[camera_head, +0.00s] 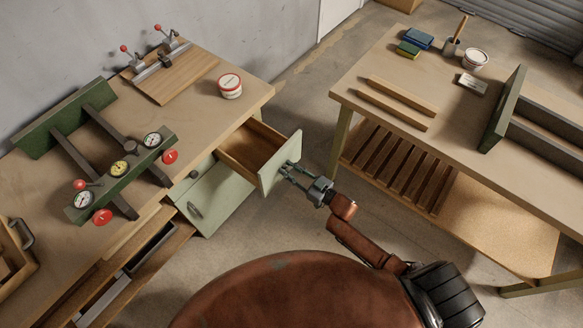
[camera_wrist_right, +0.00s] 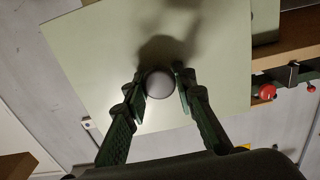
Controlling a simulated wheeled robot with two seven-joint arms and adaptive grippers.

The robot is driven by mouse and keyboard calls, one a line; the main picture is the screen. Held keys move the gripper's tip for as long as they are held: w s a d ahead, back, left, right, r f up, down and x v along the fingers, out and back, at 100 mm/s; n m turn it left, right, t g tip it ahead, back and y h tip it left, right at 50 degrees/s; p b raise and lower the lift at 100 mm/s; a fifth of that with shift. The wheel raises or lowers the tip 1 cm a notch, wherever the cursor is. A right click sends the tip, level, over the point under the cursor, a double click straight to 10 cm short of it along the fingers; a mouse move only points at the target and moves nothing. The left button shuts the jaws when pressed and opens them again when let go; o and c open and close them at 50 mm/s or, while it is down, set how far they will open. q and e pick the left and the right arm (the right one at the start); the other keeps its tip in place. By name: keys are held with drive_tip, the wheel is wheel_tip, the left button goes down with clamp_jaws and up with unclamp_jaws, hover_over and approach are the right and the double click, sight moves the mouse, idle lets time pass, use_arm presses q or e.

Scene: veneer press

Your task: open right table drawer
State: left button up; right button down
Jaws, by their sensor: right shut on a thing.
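The drawer (camera_head: 280,165) at the right end of the left-hand workbench is pulled well out, with a pale green front and a wooden inside that looks empty. My right gripper (camera_head: 288,171) is at the outer face of this front, shut on its round knob. In the right wrist view the grey knob (camera_wrist_right: 160,83) sits between the two green fingers, in front of the pale drawer front (camera_wrist_right: 105,50). The knob is hidden by the gripper in the head view. My left gripper is not in view.
A pale green cabinet (camera_head: 215,196) is below the drawer. A second table (camera_head: 440,110) stands right, with bare floor (camera_head: 300,110) between.

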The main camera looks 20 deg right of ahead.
drive_tip(key=shift+s+d+f, duration=0.1)
drive_tip(key=shift+s, duration=0.05)
drive_tip(key=c, duration=2)
unclamp_jaws()
drive_tip(key=shift+o, duration=0.9)
drive_tip(key=shift+s+d, duration=0.1)
drive_tip(key=shift+s, duration=0.05)
drive_tip(key=shift+o, duration=1)
drive_tip(key=v, duration=1.1)
drive_tip(key=shift+s+d, duration=0.15)
drive_tip(key=shift+s, duration=0.1)
